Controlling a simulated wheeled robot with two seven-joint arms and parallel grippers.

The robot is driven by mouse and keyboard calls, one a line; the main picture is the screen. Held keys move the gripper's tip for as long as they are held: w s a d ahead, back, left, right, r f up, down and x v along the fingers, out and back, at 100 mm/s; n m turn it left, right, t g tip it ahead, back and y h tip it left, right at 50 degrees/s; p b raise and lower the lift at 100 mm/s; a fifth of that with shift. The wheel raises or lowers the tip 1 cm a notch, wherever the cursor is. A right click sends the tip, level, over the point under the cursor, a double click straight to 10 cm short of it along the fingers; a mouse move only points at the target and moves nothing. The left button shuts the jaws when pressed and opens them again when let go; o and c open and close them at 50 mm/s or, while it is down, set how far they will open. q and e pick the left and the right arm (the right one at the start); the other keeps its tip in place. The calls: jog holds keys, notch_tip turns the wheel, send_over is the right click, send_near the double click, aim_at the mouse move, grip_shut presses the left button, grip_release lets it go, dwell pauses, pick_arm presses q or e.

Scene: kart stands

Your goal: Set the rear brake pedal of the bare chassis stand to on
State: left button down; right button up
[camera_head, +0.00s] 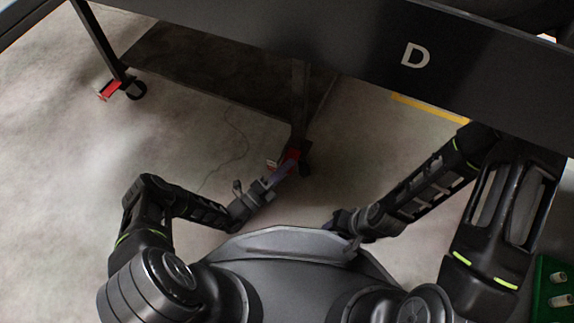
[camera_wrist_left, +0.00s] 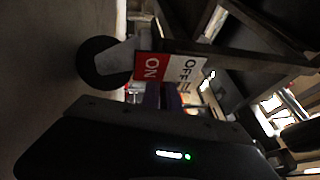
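A dark stand marked D (camera_head: 330,45) spans the top of the head view. A caster with a red brake pedal (camera_head: 291,155) is at the foot of its near leg. In the left wrist view, the black caster wheel (camera_wrist_left: 99,62) stands beside a red and white ON/OFF plate (camera_wrist_left: 170,68). My left gripper (camera_head: 284,169) reaches to this caster, its tips close to the red pedal. Its purple fingers (camera_wrist_left: 163,95) lie close together, with nothing seen between them. Contact with the pedal cannot be told. My right gripper (camera_head: 338,222) is low, in front of my body, its fingers unclear.
Another caster with a red pedal (camera_head: 110,91) is at the upper left, on another leg. A low dark shelf (camera_head: 200,70) joins the legs. A green crate (camera_head: 545,285) is at the lower right. The floor at left is clear.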

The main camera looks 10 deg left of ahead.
pick_arm(q)
jog(key=c, duration=1.6)
grip_release()
jog(key=shift+p+v, duration=0.5)
jog(key=shift+v, duration=3.4)
